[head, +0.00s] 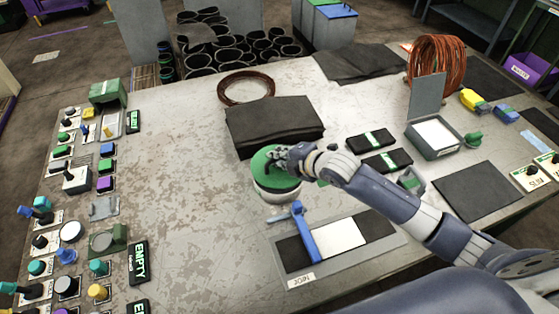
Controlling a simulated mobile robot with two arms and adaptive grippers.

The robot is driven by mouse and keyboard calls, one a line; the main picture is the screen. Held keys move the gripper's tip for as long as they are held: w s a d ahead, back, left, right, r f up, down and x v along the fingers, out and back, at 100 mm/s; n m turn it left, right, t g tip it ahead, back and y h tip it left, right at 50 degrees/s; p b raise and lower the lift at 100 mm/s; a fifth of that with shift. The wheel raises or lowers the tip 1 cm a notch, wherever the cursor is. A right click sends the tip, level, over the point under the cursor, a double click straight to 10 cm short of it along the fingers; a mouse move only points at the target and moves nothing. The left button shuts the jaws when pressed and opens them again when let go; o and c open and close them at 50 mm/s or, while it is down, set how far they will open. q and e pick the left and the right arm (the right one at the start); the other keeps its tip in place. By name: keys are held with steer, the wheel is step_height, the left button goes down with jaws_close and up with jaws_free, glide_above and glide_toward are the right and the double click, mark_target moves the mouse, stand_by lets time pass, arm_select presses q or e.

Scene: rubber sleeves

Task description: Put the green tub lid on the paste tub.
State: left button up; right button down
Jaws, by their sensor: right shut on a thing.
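The paste tub (279,193) is a white round tub standing near the middle of the table. The green tub lid (264,161) lies over the tub's mouth. A white rim shows below the lid's front edge; I cannot tell whether the lid sits fully down. My right gripper (285,157) reaches in from the right and is shut on the lid at its top right. The fingers hide part of the lid. My left gripper is not in view.
Controls crowd the left edge; the table between is clear.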

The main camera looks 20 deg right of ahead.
step_height(320, 180, down, 2)
steer(key=shift+s+a+f, duration=0.1)
steer(key=shift+s+f, duration=0.05)
steer(key=shift+f, duration=0.15)
steer(key=shift+f, duration=0.1)
steer(key=c, duration=1.7)
jaws_free()
steer(key=shift+s+d+r, duration=0.2)
steer(key=shift+s, duration=0.1)
steer(key=b+v, duration=0.1)
steer(key=v, duration=1)
steer(key=shift+r, duration=0.2)
